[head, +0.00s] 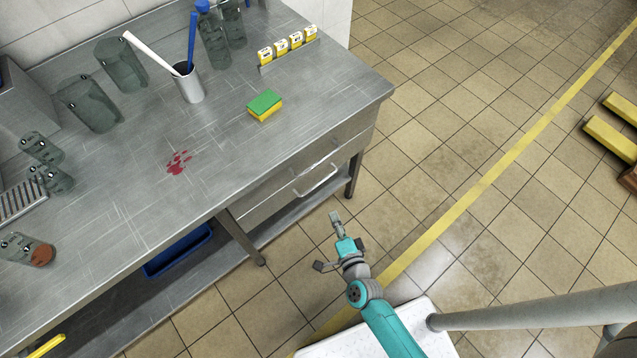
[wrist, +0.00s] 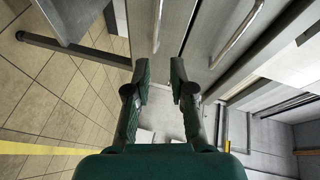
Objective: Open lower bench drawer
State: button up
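The lower bench drawer (head: 272,202) is a grey metal front under the bench's right part, with a pale bar handle (head: 318,182). It looks closed. My gripper (head: 336,217) is in front of the bench, to the lower right of that handle and apart from it in the head view. In the wrist view, my gripper (wrist: 161,68) has its two dark fingers apart with nothing between the tips. The lower drawer's handle (wrist: 158,22) lies ahead, roughly in line with the gap. The upper drawer's handle (wrist: 238,32) is farther right.
The steel bench top (head: 225,150) holds a sponge (head: 264,105), a cup (head: 189,86) with utensils, several grey vessels and a red stain. A bench leg (head: 353,175) stands right of the drawers. A blue bin (head: 180,252) sits below.

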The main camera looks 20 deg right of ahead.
jog(key=m, duration=0.2)
send_near(319, 183)
jog(key=x, duration=1)
jog(key=shift+f, duration=0.3)
grip_shut()
